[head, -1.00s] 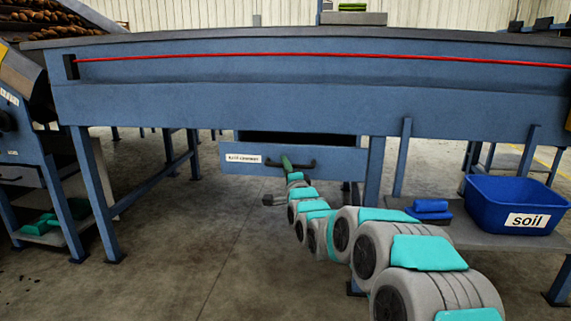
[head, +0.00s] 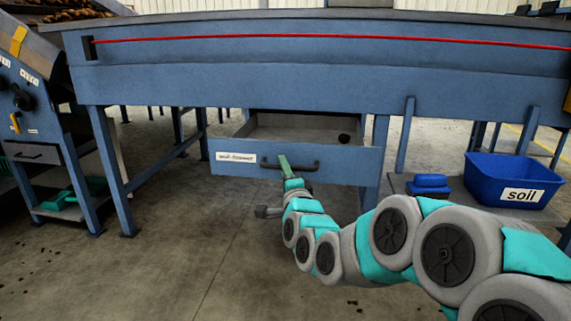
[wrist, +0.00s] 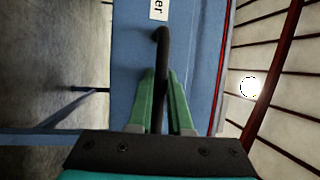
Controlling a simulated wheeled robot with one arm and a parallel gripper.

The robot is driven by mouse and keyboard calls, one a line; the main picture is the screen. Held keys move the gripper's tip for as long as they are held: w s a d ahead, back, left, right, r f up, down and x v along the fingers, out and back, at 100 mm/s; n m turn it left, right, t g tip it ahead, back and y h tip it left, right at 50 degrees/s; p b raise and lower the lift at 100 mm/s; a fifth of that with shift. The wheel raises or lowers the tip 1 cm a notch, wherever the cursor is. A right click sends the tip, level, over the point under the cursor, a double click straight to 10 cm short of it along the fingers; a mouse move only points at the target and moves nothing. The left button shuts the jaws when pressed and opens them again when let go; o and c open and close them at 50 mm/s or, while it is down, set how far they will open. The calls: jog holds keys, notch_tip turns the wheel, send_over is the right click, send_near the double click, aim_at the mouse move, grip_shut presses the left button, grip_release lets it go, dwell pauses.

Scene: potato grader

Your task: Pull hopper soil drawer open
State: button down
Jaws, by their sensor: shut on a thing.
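The soil drawer (head: 230,168) is a blue-fronted drawer under the long blue table, with a white label (head: 236,157) on its left part. It stands partly open, and its grey inside shows with a dark lump (head: 344,138) toward the right. Its black bar handle (head: 300,166) is on the front. In the wrist view the green fingers (wrist: 161,100) lie on both sides of the dark handle bar (wrist: 162,60). Part of the handle is hidden between the fingers.
A blue bin (head: 480,185) labelled "soil" stands on a grey shelf at the right, beside folded blue cloths (head: 429,182). At the left is a machine with knobs and a closed drawer (head: 38,156). The floor before the drawer is clear apart from small crumbs.

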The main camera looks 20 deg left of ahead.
jog(key=shift+s, duration=0.1)
dwell(0.3)
jog(key=c, duration=0.8)
grip_release()
jog(key=shift+c, duration=0.2)
jog(key=shift+d, duration=0.1)
jog(key=v, duration=0.7)
jog(key=shift+s+d, duration=0.2)
jog(key=shift+s, duration=0.1)
jog(key=shift+f+p, duration=0.1)
jog(key=shift+p, duration=0.2)
